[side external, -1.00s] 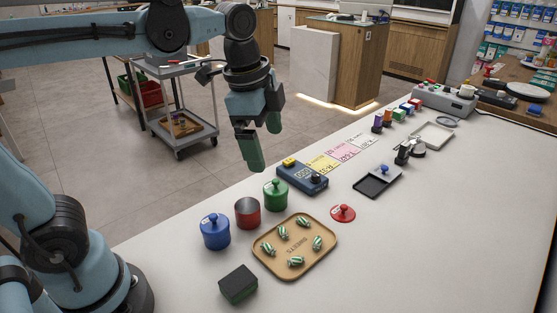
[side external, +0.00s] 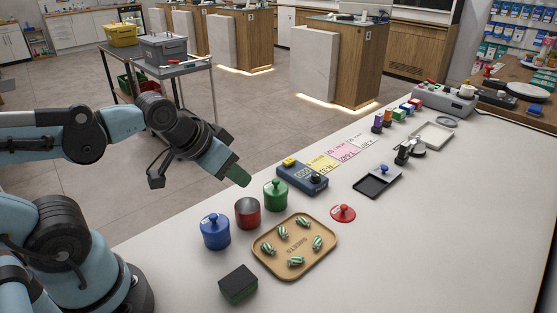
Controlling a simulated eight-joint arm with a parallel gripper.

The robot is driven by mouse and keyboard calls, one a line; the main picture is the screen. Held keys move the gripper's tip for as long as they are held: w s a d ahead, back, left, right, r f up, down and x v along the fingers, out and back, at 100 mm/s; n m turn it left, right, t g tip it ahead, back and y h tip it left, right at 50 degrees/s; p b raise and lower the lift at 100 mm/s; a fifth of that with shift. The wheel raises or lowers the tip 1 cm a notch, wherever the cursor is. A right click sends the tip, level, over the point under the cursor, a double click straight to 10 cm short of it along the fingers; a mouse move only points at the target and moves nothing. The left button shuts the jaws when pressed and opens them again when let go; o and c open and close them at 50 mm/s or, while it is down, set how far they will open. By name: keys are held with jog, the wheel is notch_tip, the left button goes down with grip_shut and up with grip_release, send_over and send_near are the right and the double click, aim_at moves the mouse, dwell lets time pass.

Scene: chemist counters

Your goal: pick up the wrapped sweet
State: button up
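Several green-and-white striped wrapped sweets lie apart on a tan tray (side external: 262,264) marked as sweets, at the front middle of the counter. One sweet (side external: 282,232) lies near the back edge, one (side external: 268,249) at the left, one (side external: 296,261) at the front; others lie at the back right and right. My gripper (side external: 238,176) is in the air behind and left of the tray, past the counter's far edge in the picture, tilted down to the right. Its green fingertips overlap in this view, so I cannot tell its opening. No sweet shows at it.
Between gripper and tray stand a blue lidded jar (side external: 215,233), an open red jar (side external: 247,214) and a green lidded jar (side external: 275,196). A blue device (side external: 302,177) is behind. A red lid (side external: 342,213) lies right of the tray, a dark block (side external: 238,284) at front left.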

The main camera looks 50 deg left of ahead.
jog(key=m+g, duration=0.7)
jog(key=m, duration=1.5)
send_over(283, 230)
jog(key=f, duration=0.1)
jog(key=shift+f, duration=6.15)
jog(key=shift+c, duration=0.3)
grip_shut()
